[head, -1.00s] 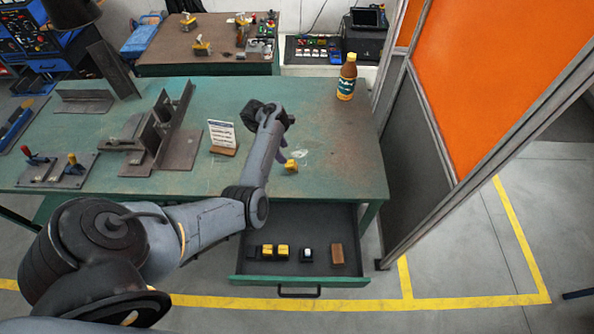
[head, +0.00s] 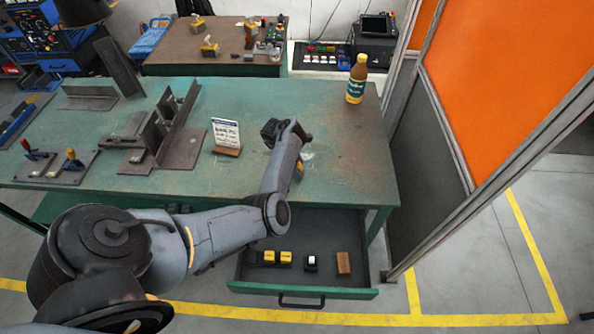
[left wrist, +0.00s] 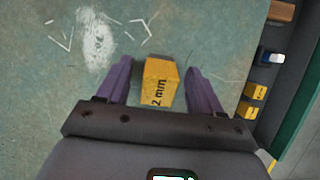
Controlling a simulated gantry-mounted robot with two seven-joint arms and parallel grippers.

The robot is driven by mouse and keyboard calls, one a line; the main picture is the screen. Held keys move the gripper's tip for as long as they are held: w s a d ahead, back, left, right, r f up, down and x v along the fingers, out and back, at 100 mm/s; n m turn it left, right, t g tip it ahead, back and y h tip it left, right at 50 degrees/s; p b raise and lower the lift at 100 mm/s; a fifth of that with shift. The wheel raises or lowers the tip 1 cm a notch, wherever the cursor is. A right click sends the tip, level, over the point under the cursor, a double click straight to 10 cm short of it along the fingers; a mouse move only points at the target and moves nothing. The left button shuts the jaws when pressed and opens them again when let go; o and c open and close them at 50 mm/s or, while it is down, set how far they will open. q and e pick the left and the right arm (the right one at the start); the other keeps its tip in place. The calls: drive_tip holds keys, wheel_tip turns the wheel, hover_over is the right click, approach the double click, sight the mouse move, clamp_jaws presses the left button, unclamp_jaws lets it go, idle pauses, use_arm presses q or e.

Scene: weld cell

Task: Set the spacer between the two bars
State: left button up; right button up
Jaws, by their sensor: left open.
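The spacer is a yellow block marked "2 mm" (left wrist: 160,84), seen in the left wrist view over the green table top. My left gripper (left wrist: 159,70) is open, with one purple finger on each side of the spacer and a gap on both sides. In the head view the spacer (head: 299,168) shows only as a bit of yellow near the table's front right, mostly hidden by my left arm. Two upright steel bars (head: 167,117) stand close together on a dark base plate, left of the arm. My right gripper is out of view.
A white sign card (head: 226,133) stands between the bars and my left arm. The open drawer (head: 360,285) below the front edge holds yellow blocks, a black-and-white item and a brown block. A bottle (head: 356,80) stands back right. A toggle clamp plate (head: 57,165) lies left.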

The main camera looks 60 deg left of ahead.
use_arm(q)
drive_tip(key=shift+r, duration=0.1)
drive_tip(key=c, duration=1.2)
